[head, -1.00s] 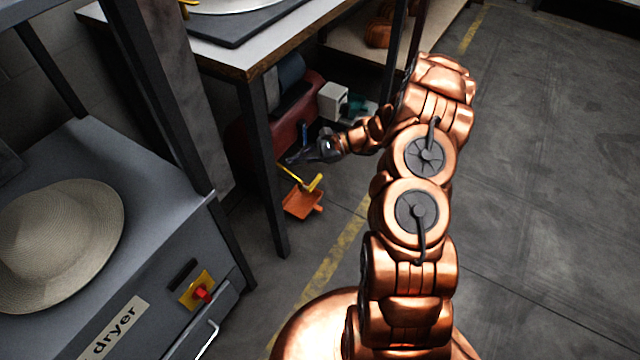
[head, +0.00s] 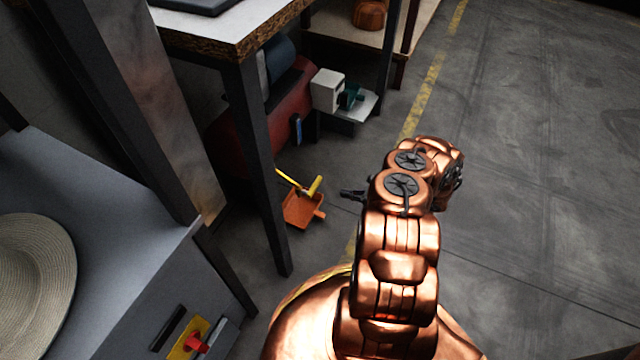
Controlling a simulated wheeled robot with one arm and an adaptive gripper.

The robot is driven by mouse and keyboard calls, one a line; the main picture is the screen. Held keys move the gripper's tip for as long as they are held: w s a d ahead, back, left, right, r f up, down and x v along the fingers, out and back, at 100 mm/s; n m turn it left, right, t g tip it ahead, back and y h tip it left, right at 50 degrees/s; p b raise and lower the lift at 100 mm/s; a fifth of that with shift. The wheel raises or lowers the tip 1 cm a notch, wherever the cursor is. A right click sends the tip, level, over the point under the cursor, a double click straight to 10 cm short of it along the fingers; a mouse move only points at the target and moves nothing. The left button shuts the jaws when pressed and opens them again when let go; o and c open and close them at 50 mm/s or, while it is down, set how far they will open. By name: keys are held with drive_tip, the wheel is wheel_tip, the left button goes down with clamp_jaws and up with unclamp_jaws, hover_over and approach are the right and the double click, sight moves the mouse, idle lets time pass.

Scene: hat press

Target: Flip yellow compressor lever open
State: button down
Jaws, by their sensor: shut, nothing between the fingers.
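The compressor has a dark red tank (head: 262,118) and lies in shadow under the table, at the upper middle of the head view. A small upright blue piece (head: 297,130) shows at its right end. I cannot make out a yellow lever on it, nor whether a lever is open. My gripper (head: 345,193) is small and dark, points left, and appears shut and empty. It is in front of and to the right of the compressor, apart from it. Part of my gripper's wrist is hidden by my copper arm.
A dark table leg (head: 262,170) stands in front of the compressor. A grey-white box unit (head: 327,90) is beside it. The floor to the right is clear.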

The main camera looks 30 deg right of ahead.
drive_tip(key=shift+s+d+f, duration=0.15)
drive_tip(key=shift+d+f, duration=0.2)
drive_tip(key=shift+f, duration=0.45)
drive_tip(key=b+x, duration=0.2)
drive_tip(key=x, duration=0.2)
drive_tip(key=b+x, duration=0.1)
drive_tip(key=x, duration=0.4)
drive_tip(key=shift+w+f+b, duration=0.2)
drive_tip(key=shift+f+b, duration=0.15)
drive_tip(key=shift+b, duration=0.05)
drive_tip(key=shift+w+a+r, duration=0.1)
drive_tip(key=shift+w+r, duration=0.05)
drive_tip(key=shift+w, duration=0.15)
drive_tip(key=shift+r, duration=0.4)
drive_tip(key=shift+r+b, duration=0.7)
drive_tip(key=shift+r, duration=0.75)
drive_tip(key=shift+r, duration=0.1)
drive_tip(key=shift+a+r, duration=0.15)
